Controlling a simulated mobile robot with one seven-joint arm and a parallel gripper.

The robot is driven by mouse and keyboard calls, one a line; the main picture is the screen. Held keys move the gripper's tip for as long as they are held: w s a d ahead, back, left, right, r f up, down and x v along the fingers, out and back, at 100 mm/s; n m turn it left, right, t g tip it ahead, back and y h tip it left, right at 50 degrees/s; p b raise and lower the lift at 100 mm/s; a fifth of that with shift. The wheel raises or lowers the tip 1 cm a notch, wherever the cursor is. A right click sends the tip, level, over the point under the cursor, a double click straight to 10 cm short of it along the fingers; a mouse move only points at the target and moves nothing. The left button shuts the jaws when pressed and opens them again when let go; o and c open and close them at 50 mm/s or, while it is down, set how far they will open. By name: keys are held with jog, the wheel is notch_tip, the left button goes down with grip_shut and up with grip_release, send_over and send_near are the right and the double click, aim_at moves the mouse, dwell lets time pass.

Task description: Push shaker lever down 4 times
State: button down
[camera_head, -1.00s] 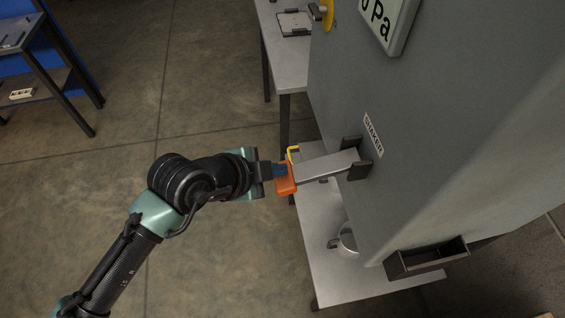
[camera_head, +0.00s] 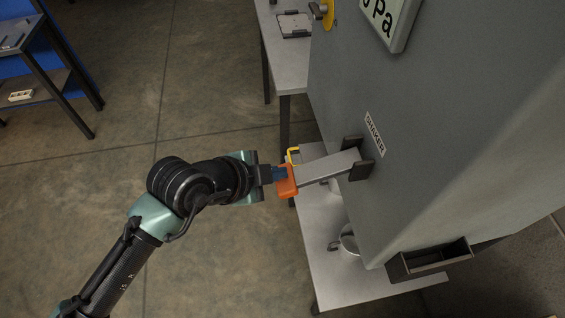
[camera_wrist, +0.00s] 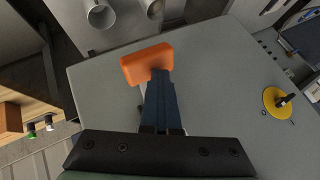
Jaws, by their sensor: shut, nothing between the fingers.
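The shaker lever is a flat grey bar (camera_head: 328,167) with an orange end grip (camera_head: 286,181). It sticks out to the left from a dark bracket on the grey cabinet, beside a SHAKER label (camera_head: 375,134). My gripper (camera_head: 279,176) is at the orange grip, its blue fingers appearing to touch it or lie just over it. In the wrist view the closed fingers (camera_wrist: 161,88) overlap the near edge of the orange grip (camera_wrist: 147,64), which hides most of the bar. The fingers are shut with nothing between them.
The grey cabinet (camera_head: 440,110) fills the right side. A low white table (camera_head: 335,275) lies below the lever, with a round metal item (camera_head: 348,240) on it. A dark open tray (camera_head: 430,259) is fixed lower on the cabinet. Open floor lies to the left.

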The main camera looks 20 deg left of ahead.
jog(key=shift+f, duration=0.1)
dwell(0.7)
jog(key=shift+d+r+p, duration=0.1)
jog(key=shift+r+p, duration=1.25)
jog(key=shift+r, duration=1.6)
jog(key=shift+r, duration=0.2)
notch_tip(320, 180, up, 5)
jog(key=p, duration=0.2)
jog(key=shift+f+p, duration=0.1)
jog(key=shift+p, duration=0.2)
jog(key=shift+w, duration=0.1)
dwell(0.6)
jog(key=w+d+r+m+t+p, duration=0.15)
jog(key=w+r, duration=0.25)
jog(key=r, duration=0.4)
jog(key=w+d+r+t+p, duration=0.1)
jog(key=w+r+t+p, duration=0.2)
jog(key=r, duration=0.5)
jog(key=s+a+f+n+g+p, duration=0.1)
jog(key=s+a+f+g+p, duration=0.1)
jog(key=s+f+g+p, duration=0.2)
jog(key=s+f, duration=0.3)
jog(key=f, duration=0.5)
jog(key=shift+a+f, duration=0.15)
jog(key=shift+a, duration=0.15)
